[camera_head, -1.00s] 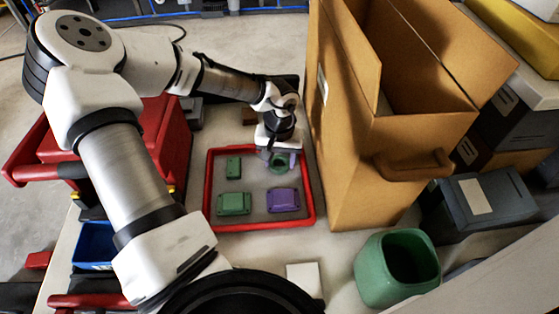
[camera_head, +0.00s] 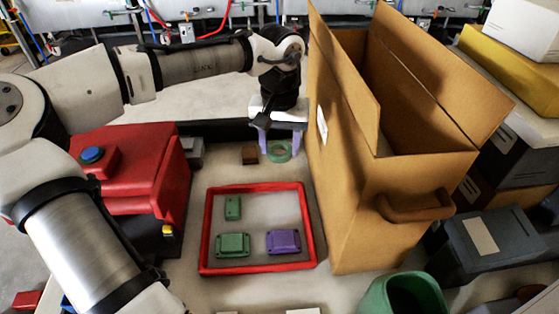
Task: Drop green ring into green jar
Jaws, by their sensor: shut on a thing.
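My gripper (camera_head: 279,147) is shut on the green ring (camera_head: 279,156), with its purple fingers on either side. The ring shows above and beyond the far edge of the red-rimmed tray (camera_head: 207,232), just left of the tall cardboard box. The green jar (camera_head: 402,294) stands at the bottom right, in front of the box. Its mouth faces up and its lower part is cut off by the picture edge.
The tall open cardboard box (camera_head: 345,215) stands between my gripper and the jar. The tray holds two green parts (camera_head: 233,244) and a purple part (camera_head: 283,241). A red case (camera_head: 140,170) is at left; grey bins (camera_head: 480,240) are at right.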

